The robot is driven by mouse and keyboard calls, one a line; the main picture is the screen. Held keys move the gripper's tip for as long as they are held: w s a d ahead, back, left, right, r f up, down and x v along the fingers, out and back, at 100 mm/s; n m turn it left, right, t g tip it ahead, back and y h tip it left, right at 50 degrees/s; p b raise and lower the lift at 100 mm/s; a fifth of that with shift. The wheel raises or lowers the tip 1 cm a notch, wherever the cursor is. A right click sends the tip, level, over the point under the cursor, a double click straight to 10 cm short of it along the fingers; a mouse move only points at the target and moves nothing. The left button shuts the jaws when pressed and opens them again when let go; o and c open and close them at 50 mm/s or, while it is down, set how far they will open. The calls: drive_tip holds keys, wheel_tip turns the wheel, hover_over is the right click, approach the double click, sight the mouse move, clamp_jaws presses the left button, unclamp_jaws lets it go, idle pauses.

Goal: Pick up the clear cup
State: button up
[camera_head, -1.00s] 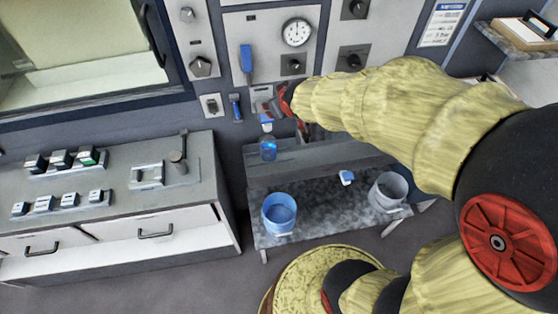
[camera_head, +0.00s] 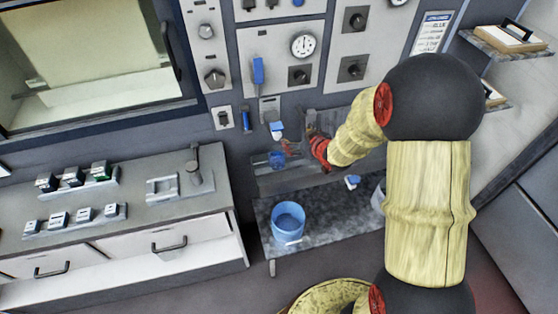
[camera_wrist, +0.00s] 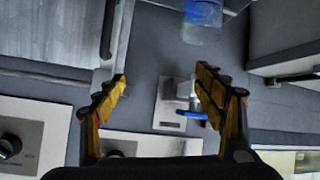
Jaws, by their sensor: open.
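The clear cup (camera_head: 277,159), see-through with blue in it, stands on the upper ledge of the grey bench against the wall. In the wrist view the cup (camera_wrist: 203,20) is at the top edge, partly cut off, beyond the right finger's tip. My gripper (camera_head: 292,148) is just right of the cup in the head view, its fingers small and hard to make out there. The wrist view shows my gripper (camera_wrist: 163,82) open, with nothing between its fingers and the cup outside them.
A blue bucket (camera_head: 288,224) stands on the lower bench shelf (camera_head: 330,214), with a small blue-and-white item (camera_head: 352,182) to its right. A grey bin is mostly hidden by my arm. A wall fixture with a blue lever (camera_head: 276,128) is just above the cup. A control cabinet (camera_head: 120,215) stands left.

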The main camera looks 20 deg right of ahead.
sight(272, 153)
drive_tip(key=a+f+y, duration=0.1)
drive_tip(key=f, duration=0.2)
drive_tip(key=s+a+f+y, duration=0.1)
drive_tip(key=f, duration=0.3)
drive_tip(key=a+f+t+y, duration=0.1)
drive_tip(key=f, duration=0.3)
drive_tip(key=shift+s+a, duration=0.15)
drive_tip(key=shift+s, duration=0.15)
drive_tip(key=shift+a+n+y, duration=0.15)
drive_tip(key=shift+n+y, duration=0.15)
drive_tip(key=b+x, duration=0.2)
drive_tip(key=x, duration=0.5)
drive_tip(key=shift+w+a+f, duration=0.1)
drive_tip(key=shift+w+a, duration=0.1)
drive_tip(key=shift+a, duration=0.1)
drive_tip(key=shift+c, duration=0.5)
drive_tip(key=c, duration=1.3)
drive_tip(key=shift+c, duration=0.5)
